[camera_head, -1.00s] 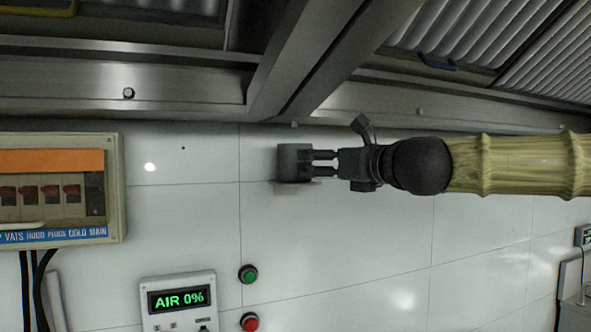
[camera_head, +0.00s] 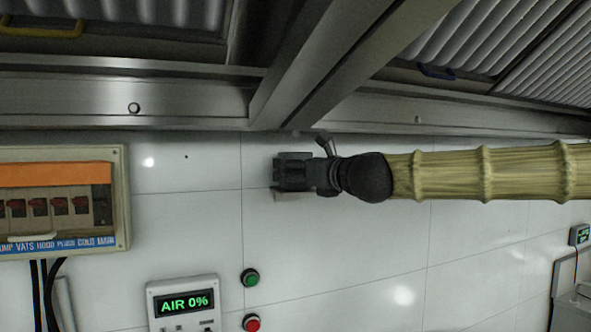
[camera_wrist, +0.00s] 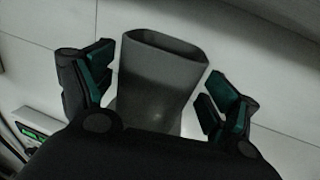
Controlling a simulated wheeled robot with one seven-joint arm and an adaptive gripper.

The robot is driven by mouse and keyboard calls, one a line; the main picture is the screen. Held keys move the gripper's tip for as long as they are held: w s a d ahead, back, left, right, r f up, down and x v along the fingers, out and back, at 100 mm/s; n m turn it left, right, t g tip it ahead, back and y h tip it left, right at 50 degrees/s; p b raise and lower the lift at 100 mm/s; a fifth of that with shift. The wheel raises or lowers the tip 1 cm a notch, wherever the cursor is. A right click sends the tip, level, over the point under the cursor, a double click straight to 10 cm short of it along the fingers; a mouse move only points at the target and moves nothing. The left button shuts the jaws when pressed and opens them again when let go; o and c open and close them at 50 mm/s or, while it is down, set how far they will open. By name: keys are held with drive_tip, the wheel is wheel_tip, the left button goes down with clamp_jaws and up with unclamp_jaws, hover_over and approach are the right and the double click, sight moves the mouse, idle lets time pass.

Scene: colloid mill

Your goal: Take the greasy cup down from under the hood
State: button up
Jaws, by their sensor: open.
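The cup (camera_wrist: 160,84) is grey with an open, rounded-rectangular mouth, seen close up in the wrist view. It stands between the two green-padded fingers of my gripper (camera_wrist: 160,95), which are open. A gap shows between the cup and the right finger; the left finger is close to the cup's side, and I cannot tell whether it touches. In the head view my gripper (camera_head: 290,172) is against the white wall under the hood (camera_head: 190,100) and covers most of the cup. A small light piece shows just below the gripper there.
A breaker box (camera_head: 120,225) hangs on the wall at the left. The hood's metal beam runs close above my gripper.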

drive_tip(key=shift+w+a+r, duration=0.2)
drive_tip(key=shift+w+a, duration=0.15)
drive_tip(key=shift+w, duration=0.1)
drive_tip(key=c, duration=1.2)
drive_tip(key=shift+o, duration=0.2)
drive_tip(key=shift+r+b, duration=0.1)
drive_tip(key=shift+b, duration=0.3)
